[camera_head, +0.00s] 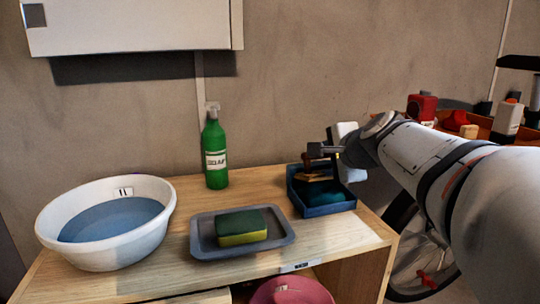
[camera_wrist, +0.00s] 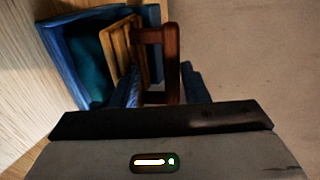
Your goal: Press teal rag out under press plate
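A teal rag (camera_head: 322,194) lies in a blue open-fronted box (camera_head: 331,211) at the right end of the wooden bench. In the wrist view the rag (camera_wrist: 88,62) shows beside the wooden press plate (camera_wrist: 116,45). The tan plate (camera_head: 311,177) is over the rag, near the top of the box; whether it touches the rag is hard to tell. My gripper (camera_head: 322,152) is above the box. In the wrist view its blue fingers appear closed on both sides of the plate's brown handle (camera_wrist: 172,65).
A grey tray (camera_head: 200,247) with a green-and-yellow sponge (camera_head: 242,227) stands left of the box. A green spray bottle (camera_head: 215,155) stands behind it. A white basin of water (camera_head: 90,255) is at left. Bare bench lies between tray and box.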

